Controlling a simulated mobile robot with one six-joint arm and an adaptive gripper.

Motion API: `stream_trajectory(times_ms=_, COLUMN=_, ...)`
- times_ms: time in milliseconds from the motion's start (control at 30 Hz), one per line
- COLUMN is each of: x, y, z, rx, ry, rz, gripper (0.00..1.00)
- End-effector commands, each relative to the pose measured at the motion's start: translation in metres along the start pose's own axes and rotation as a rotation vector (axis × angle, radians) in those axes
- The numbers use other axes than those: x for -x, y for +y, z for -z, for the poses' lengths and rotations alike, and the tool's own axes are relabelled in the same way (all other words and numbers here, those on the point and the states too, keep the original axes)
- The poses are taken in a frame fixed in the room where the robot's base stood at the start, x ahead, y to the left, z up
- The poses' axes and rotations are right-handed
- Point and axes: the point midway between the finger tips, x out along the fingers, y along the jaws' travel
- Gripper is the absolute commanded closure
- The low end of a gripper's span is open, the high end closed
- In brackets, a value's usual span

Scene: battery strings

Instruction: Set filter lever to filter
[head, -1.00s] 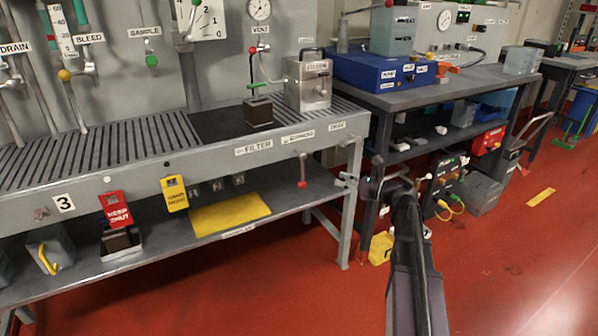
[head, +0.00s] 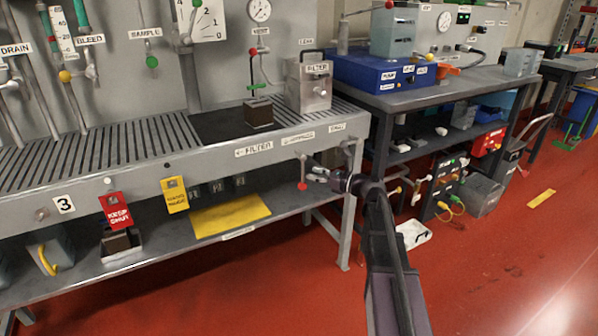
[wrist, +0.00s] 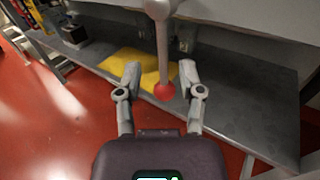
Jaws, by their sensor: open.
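The filter lever is a pale rod with a red ball knob (head: 303,186), hanging down from the front rail of the left bench. Above it, the label FILTER (head: 256,149) with a left-pointing arrow sits to its left, and more small labels sit to its right. My gripper (head: 316,176) is close to the right of the lever in the head view. In the wrist view, my open gripper (wrist: 160,72) has a finger on each side of the lever, and the red knob (wrist: 165,91) hangs between them. I cannot tell whether either finger touches it.
The bench's lower shelf (head: 290,203) with a yellow mat (head: 231,215) lies below and behind the lever. A red tag (head: 115,211) and a yellow tag (head: 174,195) hang from the rail to the left. The bench leg (head: 351,205) stands close by. Red floor is free in front.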

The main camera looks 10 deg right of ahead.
Motion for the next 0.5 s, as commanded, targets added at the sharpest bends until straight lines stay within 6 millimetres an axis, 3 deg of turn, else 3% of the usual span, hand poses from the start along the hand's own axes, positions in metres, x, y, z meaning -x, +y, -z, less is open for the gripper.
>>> stream_trajectory(times_ms=200, x=-0.029, y=-0.001, z=0.000, rx=0.000, ry=0.000, rz=-0.001, gripper=0.50)
stream_trajectory(times_ms=500, x=-0.045, y=0.000, z=0.000, rx=0.000, ry=0.000, rz=0.000, gripper=0.50)
